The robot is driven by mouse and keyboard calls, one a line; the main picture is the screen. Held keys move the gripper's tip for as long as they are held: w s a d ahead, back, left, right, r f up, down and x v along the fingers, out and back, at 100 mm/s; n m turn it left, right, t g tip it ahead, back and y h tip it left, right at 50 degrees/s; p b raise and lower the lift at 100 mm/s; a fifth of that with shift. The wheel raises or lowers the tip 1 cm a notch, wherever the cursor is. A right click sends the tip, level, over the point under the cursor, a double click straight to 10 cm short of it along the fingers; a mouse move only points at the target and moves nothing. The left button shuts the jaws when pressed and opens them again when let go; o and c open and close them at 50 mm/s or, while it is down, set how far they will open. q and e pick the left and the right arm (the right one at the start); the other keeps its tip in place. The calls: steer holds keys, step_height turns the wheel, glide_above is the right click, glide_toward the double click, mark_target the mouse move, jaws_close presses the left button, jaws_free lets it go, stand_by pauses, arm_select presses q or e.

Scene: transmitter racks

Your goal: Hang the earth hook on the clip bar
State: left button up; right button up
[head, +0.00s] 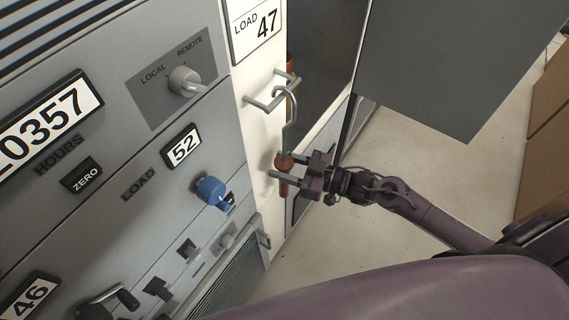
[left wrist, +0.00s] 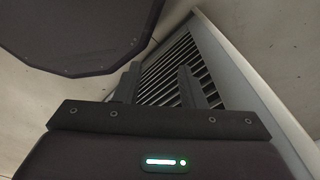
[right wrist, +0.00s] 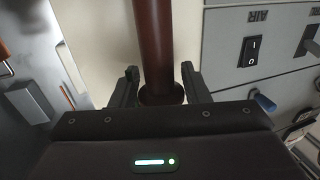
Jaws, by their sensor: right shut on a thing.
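The earth hook has a grey metal shank with a curved top (head: 291,112) and a red-brown handle (head: 284,188). My right gripper (head: 287,165) is shut around the handle, and the hook stands roughly upright. In the right wrist view the brown handle (right wrist: 153,40) runs between the fingers (right wrist: 160,88). The clip bar (head: 284,96) is a grey bracket standing out from the cream panel. The hook's curved top overlaps the bar in the head view; I cannot tell whether it rests on it. My left gripper (left wrist: 158,85) is open and empty, away from the hook.
The grey cabinet front (head: 120,150) at left carries a blue knob (head: 211,190), a grey selector (head: 185,81) and several switches. A large grey panel (head: 445,60) hangs at upper right. Pale floor (head: 390,160) is clear beside the rack. A louvred vent (left wrist: 180,70) lies beyond my left gripper.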

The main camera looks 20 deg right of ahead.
steer(key=o, duration=1.3)
steer(key=shift+s+d+f, duration=0.1)
steer(key=p+v, duration=0.1)
steer(key=v, duration=0.5)
steer(key=s+a+p+v, duration=0.1)
steer(key=v, duration=0.5)
steer(key=s+p+v, duration=0.1)
steer(key=p+v, duration=0.1)
steer(key=v, duration=0.4)
steer(key=shift+s+a+f, duration=0.2)
steer(key=shift+a+f, duration=0.1)
steer(key=shift+f, duration=0.1)
steer(key=shift+f, duration=0.1)
